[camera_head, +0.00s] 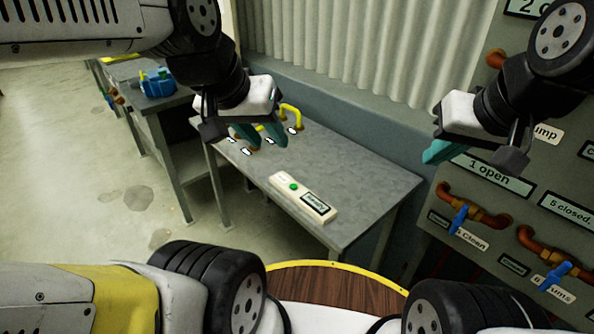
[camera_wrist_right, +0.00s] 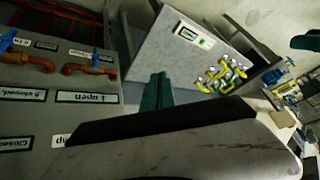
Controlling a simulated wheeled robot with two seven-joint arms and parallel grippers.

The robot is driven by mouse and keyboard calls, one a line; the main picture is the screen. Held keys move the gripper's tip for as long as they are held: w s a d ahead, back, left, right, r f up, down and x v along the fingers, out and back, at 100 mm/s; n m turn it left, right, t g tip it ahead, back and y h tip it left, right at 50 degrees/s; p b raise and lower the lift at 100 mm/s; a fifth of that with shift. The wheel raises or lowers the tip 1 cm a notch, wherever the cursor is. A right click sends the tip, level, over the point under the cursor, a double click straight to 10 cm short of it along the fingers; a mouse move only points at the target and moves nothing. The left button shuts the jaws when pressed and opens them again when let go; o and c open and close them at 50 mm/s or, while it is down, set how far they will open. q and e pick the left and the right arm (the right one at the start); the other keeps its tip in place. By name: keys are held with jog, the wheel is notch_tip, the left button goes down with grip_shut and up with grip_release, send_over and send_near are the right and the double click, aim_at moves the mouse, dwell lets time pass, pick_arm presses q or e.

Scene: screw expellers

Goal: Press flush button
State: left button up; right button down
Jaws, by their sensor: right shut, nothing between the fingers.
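A green button (camera_head: 293,186) sits on a white box (camera_head: 280,180) with a dark-framed label on the grey table. I cannot tell whether this is the flush button. The box (camera_wrist_right: 193,35) and its green button (camera_wrist_right: 202,42) also show in the right wrist view. My left gripper (camera_head: 258,136) has its teal fingers apart, above the table's far-left part, up and left of the button. My right gripper (camera_head: 438,152) is shut and empty, in front of the pipe panel and well to the right of the button. Its teal fingers show together in the right wrist view (camera_wrist_right: 158,92).
Yellow handles (camera_head: 291,112) with white tags stand at the table's back left, partly behind my left gripper. A panel (camera_head: 480,150) with copper pipes, blue valves and labels is at right. A corrugated wall (camera_head: 370,45) is behind. The table around the box is bare.

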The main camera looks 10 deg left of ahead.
jog(key=shift+w, duration=0.1)
jog(key=w+a+f+g+h, duration=0.1)
jog(key=w+a+f, duration=0.15)
jog(key=w, duration=0.25)
jog(key=w+a+f+n+h, duration=0.1)
jog(key=w+a, duration=0.2)
jog(key=w, duration=0.3)
jog(key=w+a+f+g+h, duration=0.1)
jog(key=w+a+f, duration=0.15)
jog(key=w, duration=0.25)
jog(key=w+a+f+n+t+h, duration=0.1)
jog(key=w+a+f, duration=0.3)
jog(key=a+f, duration=0.3)
jog(key=w+a+f+t+h, duration=0.1)
jog(key=w+a+f, duration=0.4)
jog(key=a, duration=0.9)
notch_tip(320, 180, down, 3)
jog(key=shift+r+n+h, duration=0.1)
jog(key=shift+n+h, duration=0.2)
jog(key=shift+n, duration=0.1)
jog(key=shift+a, duration=0.1)
